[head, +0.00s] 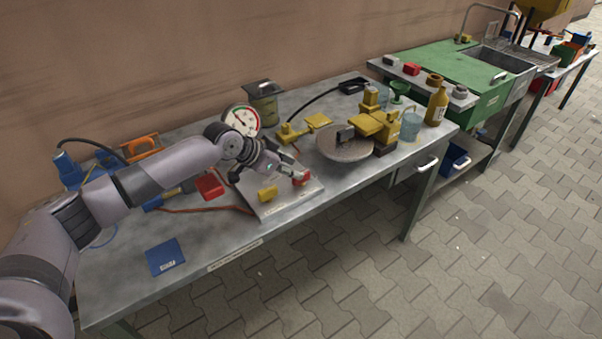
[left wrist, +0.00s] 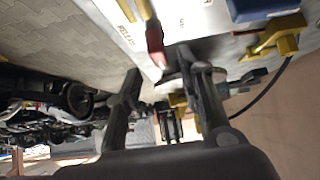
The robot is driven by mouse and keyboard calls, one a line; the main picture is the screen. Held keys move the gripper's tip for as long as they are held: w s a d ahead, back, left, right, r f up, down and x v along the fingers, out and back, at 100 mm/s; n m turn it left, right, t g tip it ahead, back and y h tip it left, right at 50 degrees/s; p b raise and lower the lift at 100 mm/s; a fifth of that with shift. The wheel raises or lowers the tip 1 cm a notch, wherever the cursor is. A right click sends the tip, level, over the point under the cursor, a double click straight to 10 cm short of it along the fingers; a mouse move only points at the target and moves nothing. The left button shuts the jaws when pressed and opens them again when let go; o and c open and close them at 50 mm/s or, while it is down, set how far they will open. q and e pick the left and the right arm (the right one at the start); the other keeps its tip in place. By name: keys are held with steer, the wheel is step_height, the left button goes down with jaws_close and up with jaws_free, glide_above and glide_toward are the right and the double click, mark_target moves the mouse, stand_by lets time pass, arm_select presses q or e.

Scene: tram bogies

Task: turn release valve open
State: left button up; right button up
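A light panel (head: 287,207) lies on the workbench and bears a red handle (head: 302,178) and a yellow handle (head: 267,193). My left gripper (head: 290,171) is over the panel's back part, close to the red handle. In the left wrist view the fingers are apart, and the red handle (left wrist: 155,46) shows beyond and between their tips. Whether a finger touches it is unclear. The yellow handle (left wrist: 143,9) is at the top edge there. My right gripper is not in view.
A round gauge (head: 240,119) stands behind my left wrist. A round metal plate (head: 345,146) and yellow fittings (head: 375,123) are to the right. Red hoses (head: 205,210) run left of the panel. A blue block (head: 165,257) lies at the bench's front left, with bare bench around it.

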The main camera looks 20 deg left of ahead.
arm_select(q)
steer(key=x, duration=0.5)
steer(key=shift+c, duration=0.6)
jaws_close()
